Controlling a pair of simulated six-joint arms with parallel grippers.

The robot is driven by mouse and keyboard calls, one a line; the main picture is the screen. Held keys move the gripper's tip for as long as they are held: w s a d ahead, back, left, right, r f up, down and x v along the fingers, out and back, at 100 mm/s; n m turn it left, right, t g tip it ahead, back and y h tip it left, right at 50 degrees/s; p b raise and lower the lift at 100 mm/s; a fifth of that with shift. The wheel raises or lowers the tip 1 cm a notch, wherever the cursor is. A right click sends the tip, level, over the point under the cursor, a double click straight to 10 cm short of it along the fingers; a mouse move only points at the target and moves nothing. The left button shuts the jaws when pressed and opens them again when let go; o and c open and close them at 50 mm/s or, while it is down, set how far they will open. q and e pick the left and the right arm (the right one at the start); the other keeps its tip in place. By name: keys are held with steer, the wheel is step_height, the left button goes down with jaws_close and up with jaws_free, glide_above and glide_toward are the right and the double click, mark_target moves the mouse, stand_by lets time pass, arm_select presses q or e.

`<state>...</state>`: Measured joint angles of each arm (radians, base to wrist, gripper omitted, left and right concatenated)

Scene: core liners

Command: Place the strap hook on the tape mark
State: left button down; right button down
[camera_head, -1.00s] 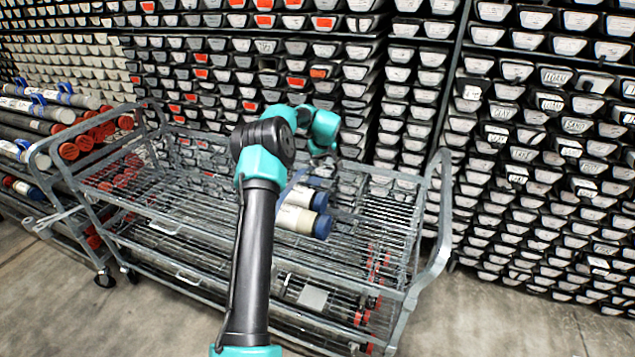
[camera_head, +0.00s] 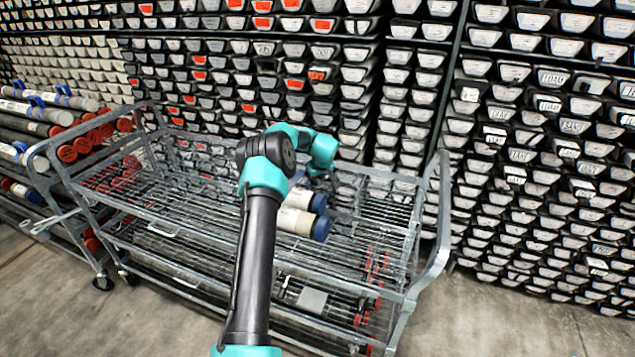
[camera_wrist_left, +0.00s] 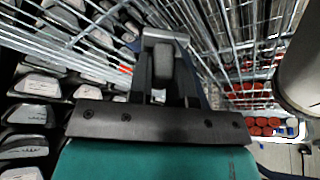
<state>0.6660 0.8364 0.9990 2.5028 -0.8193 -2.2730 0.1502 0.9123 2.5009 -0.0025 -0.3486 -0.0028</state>
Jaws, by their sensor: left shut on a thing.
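My left gripper (camera_wrist_left: 163,68) is shut on a small grey piece (camera_wrist_left: 165,38), which I take to be the strap hook. It shows between and beyond the fingertips in the left wrist view, and its full shape is hidden. In the head view my left gripper (camera_head: 326,174) is small and partly hidden by my own arm, above the back part of the wire cart (camera_head: 395,215), behind the capped tubes. I cannot make out the hook there. I cannot make out the tape mark in either view. My right gripper is in neither view.
Two pale tubes with blue caps (camera_head: 320,229) lie on the cart's top shelf beside my arm. A rack of red-capped tubes (camera_head: 65,150) stands at the left. Stacked core trays (camera_head: 530,150) wall off the back. The shelf's right part is bare wire.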

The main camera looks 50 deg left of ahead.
arm_select(q)
steer(key=shift+f, duration=0.9)
steer(key=shift+f, duration=0.1)
steer(key=c, duration=1.1)
jaws_free()
steer(key=shift+o, duration=0.2)
steer(key=v, duration=1.2)
